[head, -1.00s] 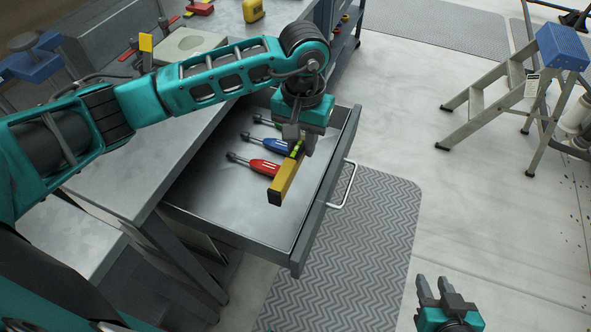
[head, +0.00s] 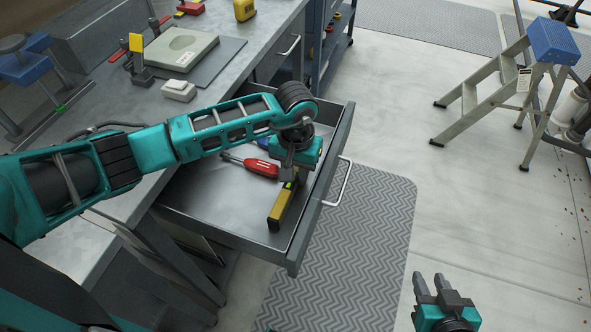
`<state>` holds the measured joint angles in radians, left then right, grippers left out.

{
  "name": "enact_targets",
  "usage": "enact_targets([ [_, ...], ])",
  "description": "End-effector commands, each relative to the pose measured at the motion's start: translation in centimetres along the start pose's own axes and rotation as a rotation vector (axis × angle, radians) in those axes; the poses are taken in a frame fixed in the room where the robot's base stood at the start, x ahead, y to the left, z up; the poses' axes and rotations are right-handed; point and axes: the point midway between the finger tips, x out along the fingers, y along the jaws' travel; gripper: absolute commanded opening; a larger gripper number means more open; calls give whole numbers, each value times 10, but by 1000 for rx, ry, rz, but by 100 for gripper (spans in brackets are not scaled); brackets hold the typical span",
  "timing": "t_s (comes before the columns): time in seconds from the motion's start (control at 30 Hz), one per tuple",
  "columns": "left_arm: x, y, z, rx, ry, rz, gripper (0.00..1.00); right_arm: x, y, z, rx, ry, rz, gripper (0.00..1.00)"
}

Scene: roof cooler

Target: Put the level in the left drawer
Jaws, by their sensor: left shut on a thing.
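The level (head: 281,207) is a yellow bar with a dark end. It is in the open drawer (head: 215,222), low near the drawer's front side, at the right in the picture. I cannot tell if it touches the drawer floor. My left gripper (head: 289,176) points down and is shut on the level's far part, hiding that part. My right gripper (head: 436,285) is at the lower right over the floor, empty, with its two fingers apart.
A red screwdriver (head: 250,165) lies in the drawer beside the level, with a blue-handled one partly hidden behind my arm. The drawer handle (head: 340,184) sticks out over a grey mat (head: 365,240). The workbench (head: 125,162) and a step stool (head: 500,85) stand nearby.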

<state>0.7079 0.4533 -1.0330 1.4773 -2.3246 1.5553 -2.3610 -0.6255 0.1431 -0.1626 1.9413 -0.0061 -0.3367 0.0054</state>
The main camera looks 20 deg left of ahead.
Motion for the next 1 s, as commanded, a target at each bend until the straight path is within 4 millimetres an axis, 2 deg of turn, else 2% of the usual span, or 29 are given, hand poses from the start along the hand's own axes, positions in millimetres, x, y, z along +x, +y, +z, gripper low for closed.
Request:
enact_targets([
  [0.07,3,0,0,0,1,0,0,2,0,3,0,-1,-1,35],
  [0.1,4,0,0,0,0,0,29,2,-1,3,1,-2,-1,35],
  [0.37,2,0,0,0,0,0,53,1,-1,2,1,-5,-3,35],
  [0.6,1,0,0,0,0,0,53,1,-2,0,1,-2,-4,35],
  [0.73,-6,0,-1,0,2,0,53,-1,-1,-4,0,6,-3,35],
  [0.87,-30,-1,-2,1,5,0,53,-2,-1,-5,0,7,-3,35],
  [1.0,-62,-1,-1,1,6,-2,53,-3,-1,-6,-1,5,-2,35],
])
